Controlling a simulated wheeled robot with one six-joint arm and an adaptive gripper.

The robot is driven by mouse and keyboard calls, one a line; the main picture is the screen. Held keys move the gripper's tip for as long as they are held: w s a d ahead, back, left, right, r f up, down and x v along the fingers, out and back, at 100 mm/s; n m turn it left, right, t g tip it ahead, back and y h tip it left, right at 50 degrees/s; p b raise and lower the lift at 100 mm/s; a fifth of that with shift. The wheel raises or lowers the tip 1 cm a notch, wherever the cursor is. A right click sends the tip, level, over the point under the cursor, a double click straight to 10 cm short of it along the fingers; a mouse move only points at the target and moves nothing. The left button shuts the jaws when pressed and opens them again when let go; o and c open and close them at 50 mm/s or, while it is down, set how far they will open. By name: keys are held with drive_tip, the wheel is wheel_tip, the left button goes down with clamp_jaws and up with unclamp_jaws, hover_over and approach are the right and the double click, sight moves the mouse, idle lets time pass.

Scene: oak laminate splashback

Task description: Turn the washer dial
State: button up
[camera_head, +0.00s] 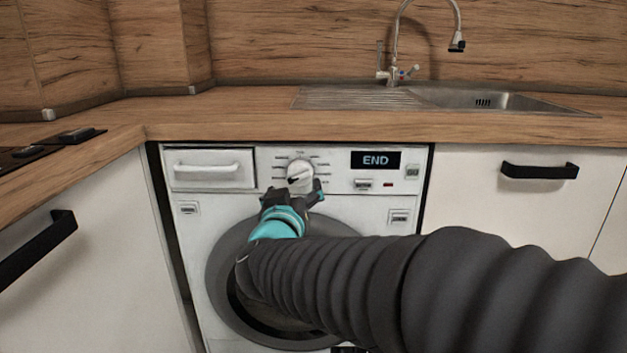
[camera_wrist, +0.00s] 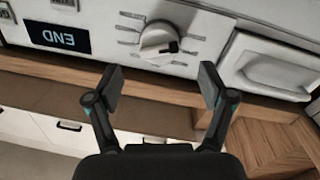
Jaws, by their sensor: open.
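The washer dial (camera_head: 299,174) is a round white knob with a dark pointer mark on the washer's front panel, left of the display. It also shows in the wrist view (camera_wrist: 160,42), upside down, at the top middle. My gripper (camera_head: 300,187) is just below and in front of the dial in the head view. In the wrist view my gripper (camera_wrist: 160,80) has its two fingers spread apart with nothing between them. The dial lies beyond the fingertips, with a visible gap. The white washer (camera_head: 350,210) has a display (camera_head: 376,160) reading END.
A detergent drawer (camera_head: 208,168) is left of the dial. Wooden worktop (camera_head: 230,122) overhangs the washer. A sink (camera_head: 480,100) with a tap is at the back right. Cabinets with black handles (camera_head: 539,170) flank the washer. My arm covers part of the round door (camera_head: 226,262).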

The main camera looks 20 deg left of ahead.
sight(298, 178)
drive_tip(key=w, duration=0.4)
drive_tip(key=w+a, duration=0.1)
drive_tip(key=w, duration=0.1)
drive_tip(key=shift+w, duration=0.25)
drive_tip(key=c, duration=1.2)
